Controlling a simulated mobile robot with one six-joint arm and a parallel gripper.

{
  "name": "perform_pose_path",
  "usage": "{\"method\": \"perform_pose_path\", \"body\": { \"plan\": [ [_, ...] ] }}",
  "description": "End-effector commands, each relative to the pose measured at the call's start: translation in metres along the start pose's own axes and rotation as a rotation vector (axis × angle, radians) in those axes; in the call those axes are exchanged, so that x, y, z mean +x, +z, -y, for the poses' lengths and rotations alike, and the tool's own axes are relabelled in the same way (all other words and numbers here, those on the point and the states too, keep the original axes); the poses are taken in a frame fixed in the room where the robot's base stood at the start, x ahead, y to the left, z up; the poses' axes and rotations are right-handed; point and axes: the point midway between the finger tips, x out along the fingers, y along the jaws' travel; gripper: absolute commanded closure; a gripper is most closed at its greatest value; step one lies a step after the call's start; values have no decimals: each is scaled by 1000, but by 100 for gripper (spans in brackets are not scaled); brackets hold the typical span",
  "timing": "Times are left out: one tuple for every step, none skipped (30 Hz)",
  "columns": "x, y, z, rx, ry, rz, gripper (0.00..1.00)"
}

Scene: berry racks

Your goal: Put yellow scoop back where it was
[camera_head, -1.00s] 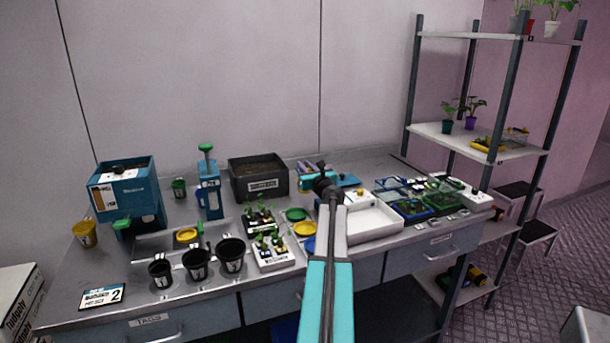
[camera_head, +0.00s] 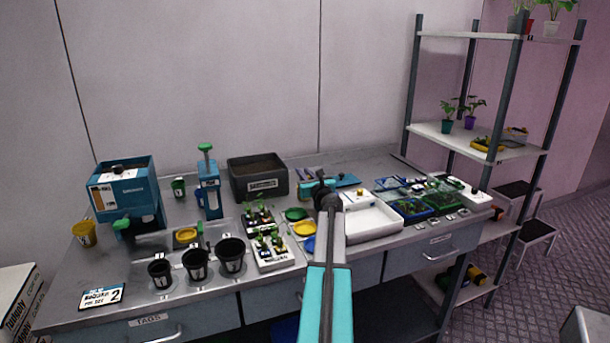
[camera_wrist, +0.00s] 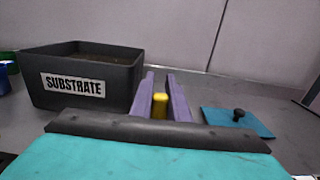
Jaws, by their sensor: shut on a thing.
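My gripper (camera_wrist: 160,78) has purple fingers and is shut on a small yellow piece (camera_wrist: 160,106), which looks like part of the yellow scoop. The rest of the scoop is hidden. In the head view my gripper (camera_head: 306,173) is over the back of the bench, just right of the black substrate box. I cannot tell whether the held piece touches the bench.
The black substrate box (camera_wrist: 92,104) stands close on the left. A teal flat piece with a black knob (camera_wrist: 238,117) lies to the right. Coloured dishes (camera_head: 304,229), a white tray (camera_head: 372,234) and seedling trays (camera_head: 412,209) stand nearer the front.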

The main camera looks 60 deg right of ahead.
Motion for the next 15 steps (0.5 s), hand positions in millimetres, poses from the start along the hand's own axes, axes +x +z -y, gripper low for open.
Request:
{"method": "perform_pose_path", "body": {
  "plan": [
    [0,-2,0,0,0,0,100],
    [0,-2,0,0,0,0,100],
    [0,-3,0,0,0,0,100],
    [0,-3,0,0,0,0,83],
    [0,-2,0,0,0,0,78],
    [0,-2,0,0,0,0,72],
    [0,-2,0,0,1,0,67],
    [0,-2,0,0,1,0,66],
    [0,-2,-1,0,1,0,66],
    [0,-2,-1,0,1,0,66],
    [0,-2,-1,0,1,0,66],
    [0,-2,-1,0,1,0,66],
    [0,-2,-1,0,1,0,66],
    [0,-2,-1,0,1,0,66],
    [0,-2,-1,0,1,0,66]
  ]
}}
